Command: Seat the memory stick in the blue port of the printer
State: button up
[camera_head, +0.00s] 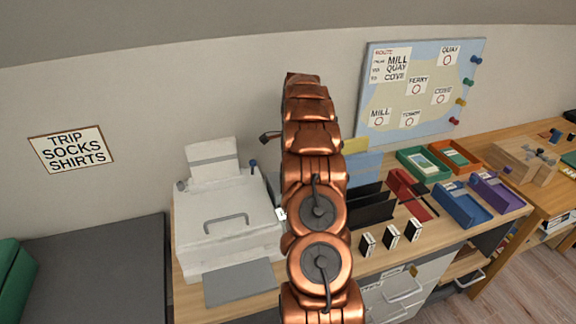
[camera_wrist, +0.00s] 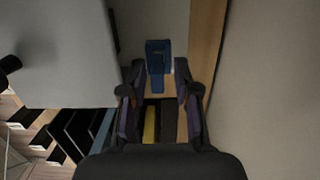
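The white printer (camera_head: 226,226) stands on the desk at the left in the head view. Its pale side also fills the upper left of the wrist view (camera_wrist: 55,50). My gripper (camera_wrist: 159,72) shows in the wrist view with its fingers closed around a small blue block (camera_wrist: 158,58), which looks to be the memory stick. The block sticks out past the fingertips, to the right of the printer and apart from it in that picture. I cannot make out the blue port in either view.
Right of my arm stand a black file holder (camera_head: 371,208), small black-and-white boxes (camera_head: 390,233) and coloured trays (camera_head: 462,206). A grey pad (camera_head: 240,283) lies in front of the printer. The wall (camera_wrist: 270,80) is close on the right in the wrist view.

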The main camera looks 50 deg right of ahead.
jog(key=shift+s, duration=0.1)
notch_tip(320, 180, up, 12)
jog(key=d, duration=0.1)
jog(key=shift+s, duration=0.3)
dwell(0.5)
jog(key=shift+d, duration=0.15)
dwell(0.4)
